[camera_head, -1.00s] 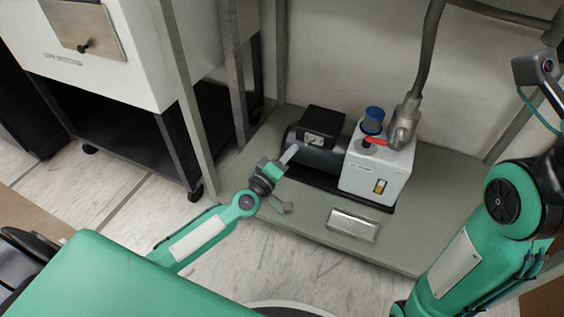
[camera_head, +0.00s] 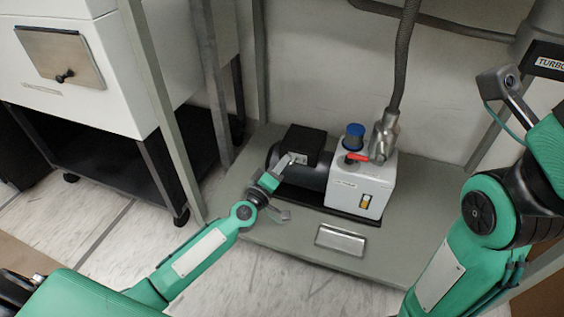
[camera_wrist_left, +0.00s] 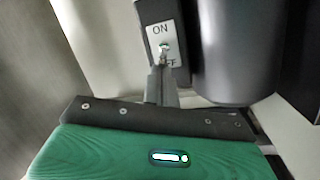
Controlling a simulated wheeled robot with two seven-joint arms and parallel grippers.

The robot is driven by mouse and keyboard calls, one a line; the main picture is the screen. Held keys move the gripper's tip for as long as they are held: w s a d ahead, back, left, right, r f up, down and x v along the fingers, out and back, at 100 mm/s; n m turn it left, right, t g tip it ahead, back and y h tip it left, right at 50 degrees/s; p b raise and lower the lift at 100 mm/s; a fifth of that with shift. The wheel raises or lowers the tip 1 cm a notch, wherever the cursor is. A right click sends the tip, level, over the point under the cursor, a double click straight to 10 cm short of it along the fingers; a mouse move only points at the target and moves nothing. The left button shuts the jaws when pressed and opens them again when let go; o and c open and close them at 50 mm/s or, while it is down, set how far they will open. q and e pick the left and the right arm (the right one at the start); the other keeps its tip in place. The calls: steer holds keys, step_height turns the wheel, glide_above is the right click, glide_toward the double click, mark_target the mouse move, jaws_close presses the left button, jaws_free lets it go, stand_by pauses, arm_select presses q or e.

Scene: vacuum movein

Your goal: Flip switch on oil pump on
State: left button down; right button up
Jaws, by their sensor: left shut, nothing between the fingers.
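The oil pump (camera_head: 362,187) stands on a low grey shelf, with a white housing, a dark motor and a black switch box (camera_head: 304,143). In the left wrist view a white switch plate (camera_wrist_left: 163,44) reads ON at the top, with the lower label partly hidden. A small metal toggle (camera_wrist_left: 163,50) sits in its middle. My left gripper (camera_head: 287,161) is shut and empty, its fingertips at the front of the switch box. In the left wrist view its tips (camera_wrist_left: 161,68) are just below the toggle; I cannot tell whether they touch.
A silver tray (camera_head: 340,240) lies on the grey shelf (camera_head: 270,232) in front of the pump. A grey hose (camera_head: 402,60) rises from the pump. Frame posts (camera_head: 212,85) and a white cabinet (camera_head: 80,70) stand at the left.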

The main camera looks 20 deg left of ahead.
arm_select(q)
steer(key=shift+s+d+r+n+y+p, duration=0.1)
steer(key=shift+s+d+n+y+p, duration=0.1)
steer(key=shift+n+y+p, duration=0.55)
